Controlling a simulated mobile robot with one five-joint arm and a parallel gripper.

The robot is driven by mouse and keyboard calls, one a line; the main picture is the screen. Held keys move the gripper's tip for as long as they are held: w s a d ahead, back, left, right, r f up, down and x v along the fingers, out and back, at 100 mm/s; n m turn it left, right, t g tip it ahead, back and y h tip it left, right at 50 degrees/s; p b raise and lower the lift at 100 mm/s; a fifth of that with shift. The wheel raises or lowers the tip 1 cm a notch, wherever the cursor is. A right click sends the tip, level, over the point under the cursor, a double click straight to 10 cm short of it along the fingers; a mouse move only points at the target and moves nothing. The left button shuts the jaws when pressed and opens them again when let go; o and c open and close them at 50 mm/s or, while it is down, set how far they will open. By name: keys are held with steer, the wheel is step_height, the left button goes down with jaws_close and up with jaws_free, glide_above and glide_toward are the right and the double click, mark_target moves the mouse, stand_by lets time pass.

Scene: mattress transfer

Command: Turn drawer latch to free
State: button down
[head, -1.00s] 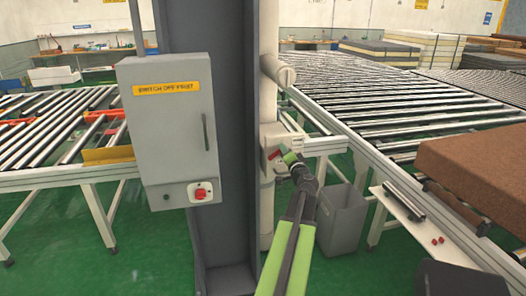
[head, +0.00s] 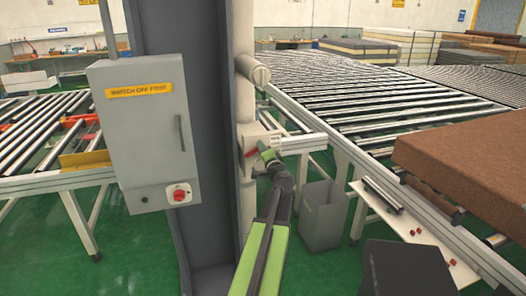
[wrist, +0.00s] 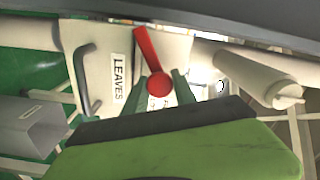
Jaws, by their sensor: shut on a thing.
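The red latch (wrist: 152,62) is a lever with a round red end, on the white face of a drawer unit (wrist: 88,38). In the wrist view the lever slants up and left from its round end. In the head view the latch (head: 251,152) is small, on the unit beside the pale pipe. My gripper (wrist: 158,90) is shut on the latch, with one finger on each side of its round end. It also shows in the head view (head: 267,154). A grey handle (wrist: 82,80) and a "LEAVES" label (wrist: 118,78) are left of the latch.
A grey cabinet (head: 140,140) with a red switch hangs on the dark column (head: 205,200) to the left. A grey bin (head: 322,215) stands on the floor right of my arm. Roller conveyors (head: 370,100) and a brown mattress (head: 460,155) fill the right.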

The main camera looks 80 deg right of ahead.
steer(key=shift+d+r, duration=0.1)
stand_by(0.5)
steer(key=c, duration=1)
jaws_free()
steer(key=shift+c, duration=0.2)
steer(key=v, duration=1.2)
